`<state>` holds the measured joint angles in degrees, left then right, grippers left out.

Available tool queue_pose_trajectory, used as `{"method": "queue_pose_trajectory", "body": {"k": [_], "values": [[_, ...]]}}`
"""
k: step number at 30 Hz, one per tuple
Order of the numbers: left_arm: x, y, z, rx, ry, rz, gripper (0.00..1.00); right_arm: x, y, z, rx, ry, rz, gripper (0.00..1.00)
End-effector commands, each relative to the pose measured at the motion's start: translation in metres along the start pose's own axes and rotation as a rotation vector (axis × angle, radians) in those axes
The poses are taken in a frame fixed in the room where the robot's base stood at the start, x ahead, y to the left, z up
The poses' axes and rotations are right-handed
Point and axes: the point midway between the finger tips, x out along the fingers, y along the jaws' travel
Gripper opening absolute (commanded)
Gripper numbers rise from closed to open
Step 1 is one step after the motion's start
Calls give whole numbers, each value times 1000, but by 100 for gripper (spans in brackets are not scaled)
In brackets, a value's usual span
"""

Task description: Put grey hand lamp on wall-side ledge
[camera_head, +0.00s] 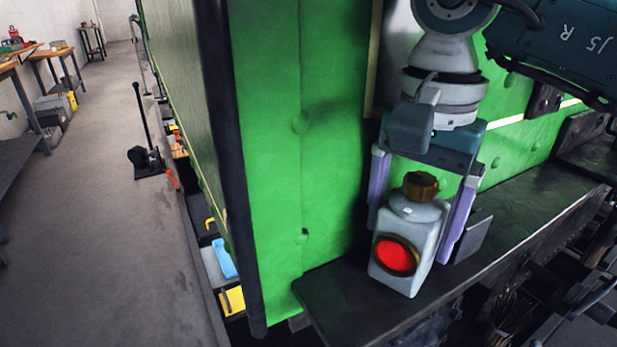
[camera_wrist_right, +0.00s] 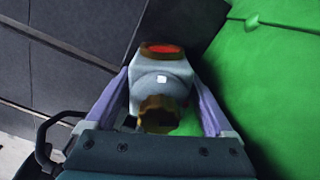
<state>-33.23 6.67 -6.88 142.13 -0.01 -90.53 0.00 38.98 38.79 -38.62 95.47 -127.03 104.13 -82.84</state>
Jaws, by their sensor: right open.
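The grey hand lamp (camera_head: 410,240) has a red round lens with a brass rim and a brown cap. It stands upright on the dark ledge (camera_head: 340,300) beside the green wall, near the ledge's left end. My right gripper (camera_head: 418,215) points down over the lamp, its two purple fingers on either side of the lamp body. It is open. In the right wrist view the lamp (camera_wrist_right: 160,78) sits between the fingers of the right gripper (camera_wrist_right: 165,90); whether they touch it I cannot tell. My left gripper is not in view.
The green riveted wall (camera_head: 300,130) rises directly behind the ledge, with a dark corner edge at its left. A grey plate (camera_head: 472,238) stands on the ledge just right of the gripper. The floor aisle (camera_head: 120,220) at left is largely clear; workbenches stand beyond it.

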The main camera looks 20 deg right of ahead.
Motion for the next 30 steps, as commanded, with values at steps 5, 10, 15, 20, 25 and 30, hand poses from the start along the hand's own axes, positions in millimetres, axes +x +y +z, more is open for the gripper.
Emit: {"method": "queue_pose_trajectory", "body": {"k": [5, 10, 15, 20, 25, 30], "values": [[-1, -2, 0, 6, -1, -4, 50, -37, -2, -2, -1, 6, -7, 87], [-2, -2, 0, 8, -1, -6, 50, -76, -1, -1, 0, 6, -6, 87], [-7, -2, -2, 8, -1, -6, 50, -106, 0, -1, 0, 5, -2, 87], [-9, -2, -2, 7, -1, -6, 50, -115, 0, 0, 0, 3, -1, 87], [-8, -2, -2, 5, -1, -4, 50, -116, 0, 0, 0, 1, 1, 87], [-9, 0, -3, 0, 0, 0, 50, -115, 0, 1, 0, -2, -2, 87]]}}
